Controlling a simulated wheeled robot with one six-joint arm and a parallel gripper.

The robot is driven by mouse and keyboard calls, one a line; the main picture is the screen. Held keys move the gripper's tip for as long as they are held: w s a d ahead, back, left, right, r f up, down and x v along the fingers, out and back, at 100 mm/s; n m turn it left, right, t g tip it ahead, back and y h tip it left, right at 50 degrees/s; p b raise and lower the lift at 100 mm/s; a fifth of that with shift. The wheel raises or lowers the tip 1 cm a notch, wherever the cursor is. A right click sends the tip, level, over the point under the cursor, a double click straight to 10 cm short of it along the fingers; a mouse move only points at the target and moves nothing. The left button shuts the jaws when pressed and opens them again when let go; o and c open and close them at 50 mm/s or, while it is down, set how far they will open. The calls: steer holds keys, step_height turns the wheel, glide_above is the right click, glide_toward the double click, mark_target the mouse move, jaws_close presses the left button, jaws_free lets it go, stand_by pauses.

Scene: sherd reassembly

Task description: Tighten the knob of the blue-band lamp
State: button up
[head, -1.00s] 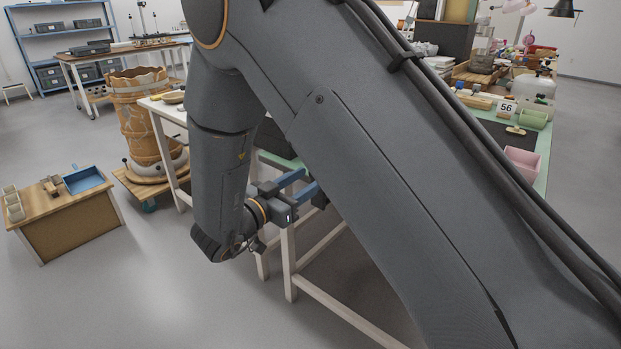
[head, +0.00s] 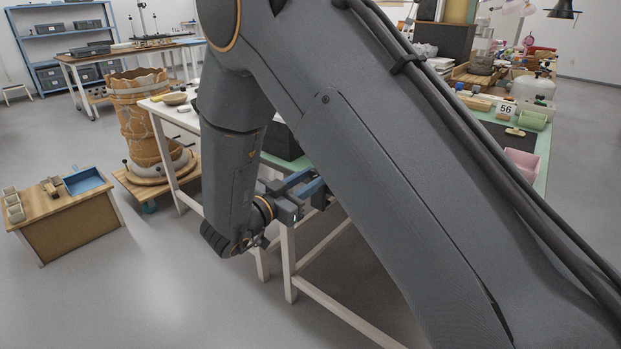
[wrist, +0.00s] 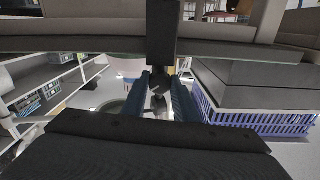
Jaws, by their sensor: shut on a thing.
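In the wrist view my gripper (wrist: 160,88) has its two blue fingers on either side of a small dark round knob (wrist: 158,84). The knob sits just below a dark upright bracket (wrist: 163,38) that crosses the pale table edge. In the head view my gripper (head: 312,187) is low beside the near table, partly behind my own arm, and the knob is hidden there. I see no blue band on any lamp. A black lamp shade (head: 565,9) and a pale pink one (head: 518,6) show at the top right.
The table edge (wrist: 90,46) spans the wrist view above the fingers. A purple slatted crate (wrist: 250,118) stands at right there, shelves (wrist: 45,90) at left. In the head view, a low wooden cabinet (head: 70,228) stands left, with open floor before it.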

steer(key=shift+m, duration=1)
steer(key=o, duration=1.1)
steer(key=shift+c, duration=0.2)
steer(key=shift+a, duration=0.1)
steer(key=v, duration=0.7)
steer(key=shift+s+a+p, duration=0.2)
steer(key=shift+s+p, duration=0.15)
